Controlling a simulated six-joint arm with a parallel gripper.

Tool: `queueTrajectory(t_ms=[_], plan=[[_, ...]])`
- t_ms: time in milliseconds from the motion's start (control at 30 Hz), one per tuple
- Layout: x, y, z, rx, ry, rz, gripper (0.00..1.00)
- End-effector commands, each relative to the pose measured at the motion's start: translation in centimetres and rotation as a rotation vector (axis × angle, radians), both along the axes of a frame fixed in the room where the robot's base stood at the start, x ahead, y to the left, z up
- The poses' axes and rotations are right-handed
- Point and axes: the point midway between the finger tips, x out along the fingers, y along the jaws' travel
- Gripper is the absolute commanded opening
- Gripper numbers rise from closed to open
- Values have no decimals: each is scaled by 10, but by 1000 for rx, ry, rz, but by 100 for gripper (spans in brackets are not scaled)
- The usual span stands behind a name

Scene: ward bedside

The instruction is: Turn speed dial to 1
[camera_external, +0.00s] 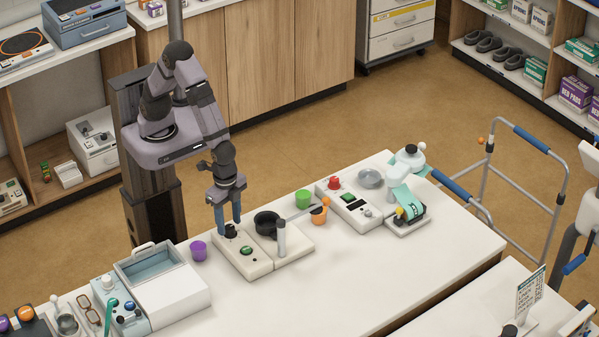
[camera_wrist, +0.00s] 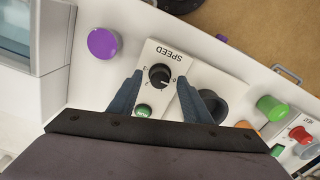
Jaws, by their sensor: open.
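The speed dial (camera_wrist: 159,76) is a round black knob with a white pointer line on a pale panel marked SPEED (camera_wrist: 165,52). Small marks around the dial are too small to read. A green button (camera_wrist: 143,110) sits beside the dial on the same panel. My gripper (camera_wrist: 163,82) is open, with one blue-grey finger on each side of the dial and visible gaps between. In the external view my gripper (camera_external: 228,226) points down over the dial end of the pale device (camera_external: 262,268); its fingers partly hide the dial (camera_external: 230,231).
A black bowl (camera_external: 266,222) and grey post (camera_external: 281,238) are on the device's right side. The table front is clear.

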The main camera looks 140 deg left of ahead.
Motion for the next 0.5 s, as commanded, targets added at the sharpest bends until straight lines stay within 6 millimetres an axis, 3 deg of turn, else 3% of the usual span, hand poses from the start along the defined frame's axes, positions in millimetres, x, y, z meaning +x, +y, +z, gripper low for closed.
queueTrajectory(t_ms=[433,467,500], plan=[[0,0,-9,0,-1,0,44],[0,0,-9,0,-1,0,42],[0,0,-9,0,-1,0,32]])
